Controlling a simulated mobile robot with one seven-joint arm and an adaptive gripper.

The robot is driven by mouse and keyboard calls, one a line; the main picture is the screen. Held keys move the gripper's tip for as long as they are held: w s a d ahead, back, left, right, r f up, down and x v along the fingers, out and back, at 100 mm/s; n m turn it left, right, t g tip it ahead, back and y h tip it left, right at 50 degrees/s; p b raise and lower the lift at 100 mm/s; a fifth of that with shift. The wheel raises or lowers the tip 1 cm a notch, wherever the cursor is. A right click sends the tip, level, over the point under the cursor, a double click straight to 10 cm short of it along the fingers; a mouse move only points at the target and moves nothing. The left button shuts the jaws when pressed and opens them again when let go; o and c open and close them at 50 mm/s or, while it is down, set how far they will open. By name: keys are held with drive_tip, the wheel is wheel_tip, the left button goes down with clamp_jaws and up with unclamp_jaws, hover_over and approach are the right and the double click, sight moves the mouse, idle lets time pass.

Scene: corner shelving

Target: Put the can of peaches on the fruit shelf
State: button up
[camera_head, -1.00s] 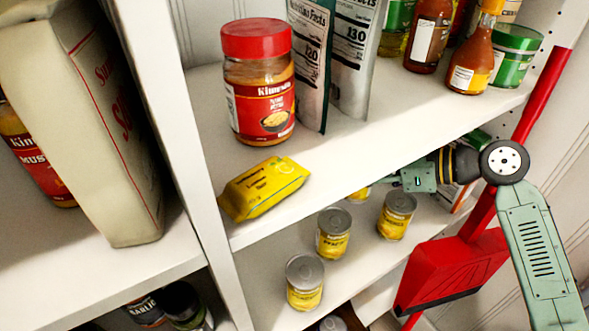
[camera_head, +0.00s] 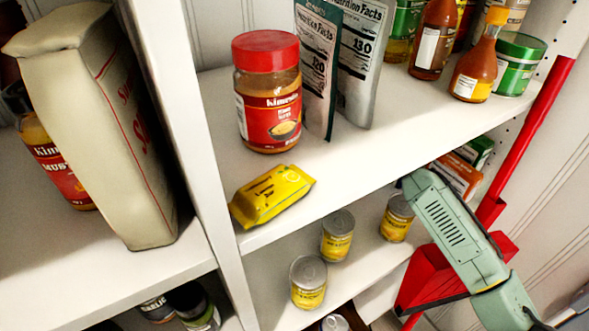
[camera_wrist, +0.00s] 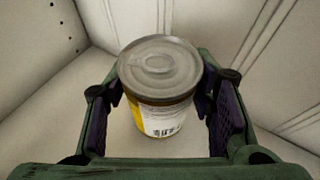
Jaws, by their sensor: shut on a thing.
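In the wrist view, my gripper (camera_wrist: 165,110) is shut on a can (camera_wrist: 160,85) with a grey metal lid and a yellow and white label. A barcode shows on the label, but no name can be read, so I cannot tell if it is peaches. The can is upright between the dark finger pads; I cannot tell if its base touches a surface. In the head view my gripper and this can are hidden. The lower shelf (camera_head: 270,262) there holds yellow-labelled cans, including a front can (camera_head: 308,282), a middle can (camera_head: 337,235) and a right can (camera_head: 397,218).
The upper shelf (camera_head: 350,165) holds a peanut butter jar (camera_head: 268,95), a yellow packet (camera_head: 272,196), pouches and sauce bottles. Boxes (camera_head: 458,175) stand at the lower shelf's right. My arm (camera_head: 445,220) crosses its right front. An upright divider (camera_head: 185,130) stands left.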

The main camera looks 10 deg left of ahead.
drive_tip(key=shift+f, duration=1.55)
drive_tip(key=shift+f, duration=0.1)
drive_tip(key=o, duration=1.6)
drive_tip(key=v, duration=1.2)
drive_tip(key=shift+b, duration=0.4)
